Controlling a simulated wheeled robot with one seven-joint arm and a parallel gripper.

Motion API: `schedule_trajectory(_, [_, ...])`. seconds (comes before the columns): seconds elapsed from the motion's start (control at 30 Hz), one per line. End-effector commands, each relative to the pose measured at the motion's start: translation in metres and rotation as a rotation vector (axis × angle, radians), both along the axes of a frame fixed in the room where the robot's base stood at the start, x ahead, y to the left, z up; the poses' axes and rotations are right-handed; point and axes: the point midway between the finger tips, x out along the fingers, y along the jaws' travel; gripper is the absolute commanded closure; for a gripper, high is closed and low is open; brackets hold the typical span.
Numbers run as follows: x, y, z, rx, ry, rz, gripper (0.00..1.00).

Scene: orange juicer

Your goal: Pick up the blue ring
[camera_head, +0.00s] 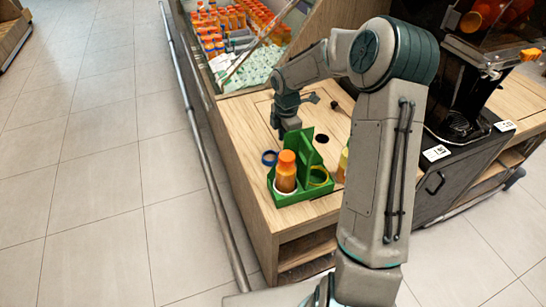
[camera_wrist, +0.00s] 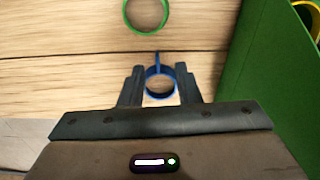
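The blue ring (camera_head: 269,157) lies on the wooden counter, left of the green caddy. In the wrist view the blue ring (camera_wrist: 160,82) appears between my two fingers, with a short tab pointing up. My gripper (camera_wrist: 160,84) is open, with one finger on each side of the ring. Whether the fingers touch it cannot be told. In the head view my gripper (camera_head: 284,133) hangs down behind and slightly right of the ring, its fingertips hard to make out.
In the wrist view the caddy's wall (camera_wrist: 270,80) rises close on the right. A green ring (camera_wrist: 146,14) lies ahead. A black juicer (camera_head: 468,95) stands at right.

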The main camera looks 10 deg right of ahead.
Motion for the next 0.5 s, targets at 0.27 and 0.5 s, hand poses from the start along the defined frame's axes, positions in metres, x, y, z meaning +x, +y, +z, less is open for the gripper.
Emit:
schedule_trajectory(0.27, [0.003,0.002,-0.041,0.001,0.002,0.0,0.7])
schedule_trajectory(0.5, [0.003,0.002,-0.044,0.001,0.0,0.0,0.7])
